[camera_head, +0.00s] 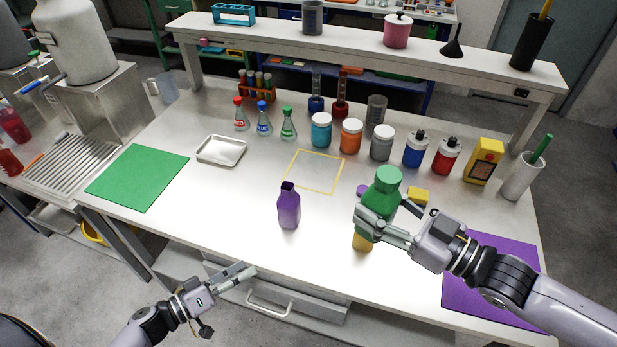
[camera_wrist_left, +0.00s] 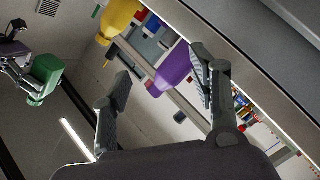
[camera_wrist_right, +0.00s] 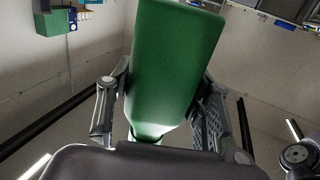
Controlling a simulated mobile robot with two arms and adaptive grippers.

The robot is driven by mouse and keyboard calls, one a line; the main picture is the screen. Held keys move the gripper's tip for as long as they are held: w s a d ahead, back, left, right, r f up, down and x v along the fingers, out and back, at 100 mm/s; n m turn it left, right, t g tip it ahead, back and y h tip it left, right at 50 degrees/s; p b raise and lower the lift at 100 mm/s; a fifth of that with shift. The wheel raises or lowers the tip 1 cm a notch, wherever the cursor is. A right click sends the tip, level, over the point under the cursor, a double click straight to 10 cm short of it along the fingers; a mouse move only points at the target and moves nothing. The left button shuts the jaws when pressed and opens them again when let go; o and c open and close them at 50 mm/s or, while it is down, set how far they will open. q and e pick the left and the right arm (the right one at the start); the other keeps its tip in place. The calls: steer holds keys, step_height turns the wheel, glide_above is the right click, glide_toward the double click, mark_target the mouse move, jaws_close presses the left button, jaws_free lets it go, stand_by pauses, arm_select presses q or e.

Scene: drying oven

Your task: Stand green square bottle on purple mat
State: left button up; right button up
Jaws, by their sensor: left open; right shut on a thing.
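The green square bottle (camera_head: 380,197) is held upright in my right gripper (camera_head: 385,222), left of the purple mat (camera_head: 505,258). In the right wrist view the green bottle (camera_wrist_right: 172,65) fills the space between the two fingers. My right forearm covers part of the purple mat. My left gripper (camera_head: 243,275) is open and empty in front of the table's front edge. The left wrist view also shows the green bottle (camera_wrist_left: 44,72).
A purple bottle (camera_head: 289,207) stands mid-table. Several jars and flasks line the back. A white cup (camera_head: 521,178) stands at the right edge.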

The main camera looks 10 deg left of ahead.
arm_select(q)
steer(key=w+d+r+m+h, duration=0.2)
steer(key=r, duration=0.3)
steer(key=w+d+r+m+h, duration=0.1)
steer(key=w+d+r+m, duration=0.15)
steer(key=r, duration=0.25)
steer(key=m+g+h, duration=0.4)
steer(key=m+g, duration=0.3)
steer(key=m, duration=0.6)
glide_toward(377, 177)
steer(key=x, duration=1.2)
steer(key=shift+a+f, duration=0.1)
steer(key=shift+c, duration=0.4)
